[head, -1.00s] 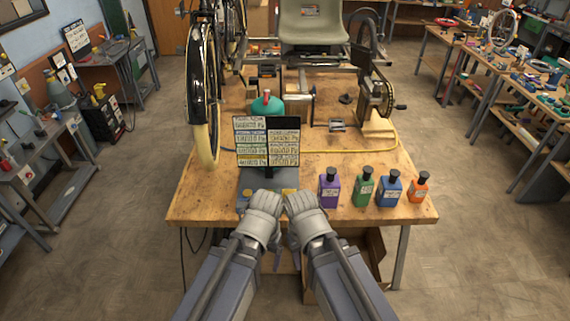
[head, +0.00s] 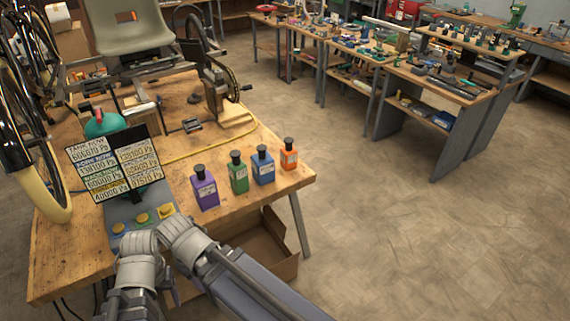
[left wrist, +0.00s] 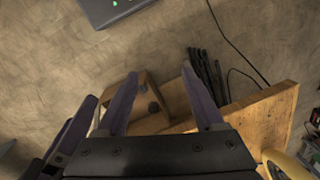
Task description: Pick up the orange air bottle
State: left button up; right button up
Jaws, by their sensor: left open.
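The orange air bottle (head: 289,155) stands upright with a dark cap on the wooden table (head: 235,205), near its right corner, at the right end of a row of bottles. My left gripper (head: 138,250) is at the table's front edge, well to the left of the bottle and apart from it. In the left wrist view its two fingers (left wrist: 158,74) are spread with nothing between them. My right gripper (head: 182,236) is close beside it, also away from the bottle; its fingers are hidden. The orange bottle does not show in the left wrist view.
Purple (head: 204,188), green (head: 238,172) and blue (head: 263,166) bottles stand left of the orange one. A display board (head: 112,163) stands behind a panel with coloured knobs (head: 141,219). An open cardboard box (head: 262,245) is below the table. Floor right of the table is clear.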

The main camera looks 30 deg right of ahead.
aim_at(289, 154)
jog(key=i+l+z, duration=0.4)
jog(key=l, duration=0.2)
jog(key=i+l+z, duration=0.35)
jog(key=l, duration=0.2)
jog(key=i+l+z, duration=0.4)
jog(key=i, duration=0.1)
